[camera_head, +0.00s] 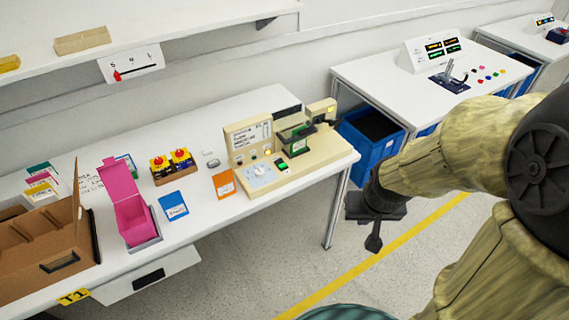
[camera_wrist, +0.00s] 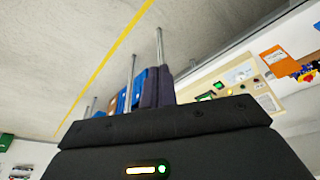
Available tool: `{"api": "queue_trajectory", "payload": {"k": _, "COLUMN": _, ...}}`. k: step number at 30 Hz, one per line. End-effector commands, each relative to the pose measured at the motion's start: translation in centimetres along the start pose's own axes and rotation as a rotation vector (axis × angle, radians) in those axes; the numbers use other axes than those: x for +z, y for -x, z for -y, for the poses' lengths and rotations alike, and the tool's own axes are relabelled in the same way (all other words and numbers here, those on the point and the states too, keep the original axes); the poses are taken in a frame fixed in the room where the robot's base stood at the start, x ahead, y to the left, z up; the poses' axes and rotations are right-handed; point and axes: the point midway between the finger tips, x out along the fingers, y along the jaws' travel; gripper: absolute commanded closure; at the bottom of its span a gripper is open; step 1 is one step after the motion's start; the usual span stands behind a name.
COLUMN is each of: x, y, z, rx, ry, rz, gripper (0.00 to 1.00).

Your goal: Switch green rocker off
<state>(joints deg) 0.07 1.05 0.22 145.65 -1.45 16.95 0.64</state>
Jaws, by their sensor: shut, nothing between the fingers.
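The beige control panel (camera_head: 242,143) stands at the right end of the long white table. A small rocker switch (camera_head: 282,165) with a green part sits on its sloped front, right of a white dial plate (camera_head: 260,174). Whether the rocker is on or off is too small to tell. The panel is also at the right of the wrist view (camera_wrist: 245,75), tilted, with a small green spot (camera_wrist: 219,86). My gripper (camera_head: 373,243) is to the right of the table, over the floor and apart from the panel. Its dark fingers (camera_wrist: 158,74) are together and empty.
A blue crate (camera_head: 365,150) stands beside the table's right end. Left of the panel lie an orange card (camera_head: 224,184), a blue card (camera_head: 173,206) and a yellow two-button box (camera_head: 171,172). A pink box (camera_head: 125,190) is farther left. The floor around my gripper looks clear.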

Motion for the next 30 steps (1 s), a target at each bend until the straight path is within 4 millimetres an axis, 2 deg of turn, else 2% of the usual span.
{"api": "queue_trajectory", "payload": {"k": 1, "x": -0.6, "y": -1.9, "z": 0.0, "rx": 0.003, "ry": 0.012, "rz": -0.030, "gripper": 1.00}}
{"api": "queue_trajectory", "payload": {"k": 8, "x": -7.2, "y": -8.7, "z": 0.8, "rx": -0.002, "ry": 0.096, "rz": -0.284, "gripper": 1.00}}
{"api": "queue_trajectory", "payload": {"k": 12, "x": -11.4, "y": -12.2, "z": 2.1, "rx": -0.036, "ry": 0.154, "rz": -0.455, "gripper": 1.00}}
{"api": "queue_trajectory", "payload": {"k": 18, "x": -16.4, "y": -16.6, "z": 5.2, "rx": -0.128, "ry": 0.236, "rz": -0.692, "gripper": 1.00}}
{"api": "queue_trajectory", "payload": {"k": 24, "x": -19.8, "y": -20.3, "z": 8.9, "rx": -0.266, "ry": 0.311, "rz": -0.915, "gripper": 1.00}}
{"api": "queue_trajectory", "payload": {"k": 30, "x": -21.4, "y": -22.4, "z": 12.2, "rx": -0.420, "ry": 0.368, "rz": -1.090, "gripper": 1.00}}
